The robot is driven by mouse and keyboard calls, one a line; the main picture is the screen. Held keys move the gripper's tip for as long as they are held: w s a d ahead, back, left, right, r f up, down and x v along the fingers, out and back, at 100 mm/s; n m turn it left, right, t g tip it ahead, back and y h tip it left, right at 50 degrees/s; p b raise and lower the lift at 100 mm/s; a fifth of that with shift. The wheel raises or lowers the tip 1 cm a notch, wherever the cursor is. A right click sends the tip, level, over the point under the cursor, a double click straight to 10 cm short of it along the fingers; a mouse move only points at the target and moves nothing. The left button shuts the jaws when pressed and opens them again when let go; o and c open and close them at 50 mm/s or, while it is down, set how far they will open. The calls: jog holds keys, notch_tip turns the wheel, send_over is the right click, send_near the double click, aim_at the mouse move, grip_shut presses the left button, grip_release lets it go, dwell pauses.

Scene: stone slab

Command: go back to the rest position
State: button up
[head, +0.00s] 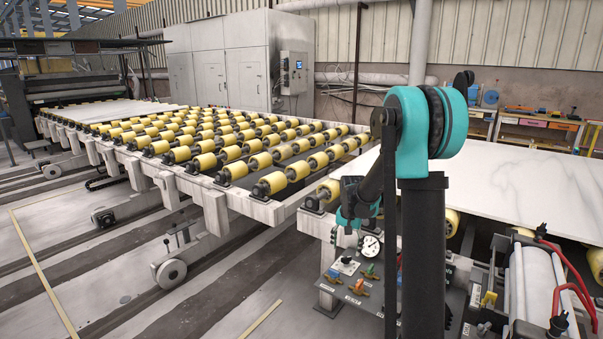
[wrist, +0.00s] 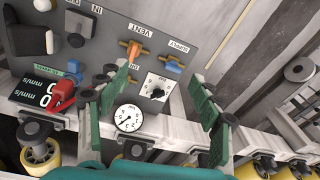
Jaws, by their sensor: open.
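My gripper shows in the wrist view (wrist: 160,88) as two green fingers spread apart, open, with nothing held between them. In the head view my gripper (head: 345,228) is low behind my arm's column, above the back edge of a grey control panel (head: 338,292); its fingers are small and partly hidden there. A round white gauge (wrist: 128,119) and a black knob on a white dial (wrist: 157,88) appear between the fingers in the wrist view. Whether the fingers touch the panel cannot be told.
The panel carries an orange lever (wrist: 134,50), a blue lever (wrist: 172,66) and a red handle (wrist: 62,97). A roller conveyor (head: 205,160) runs to the back left. A pale stone slab (head: 500,185) lies at right, near red hoses (head: 575,280). Floor at left is open.

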jog(key=s+d+n+t, duration=0.2)
jog(key=s+n, duration=0.3)
jog(key=s, duration=2.5)
jog(key=shift+d+t, duration=0.25)
jog(key=shift+t, duration=0.15)
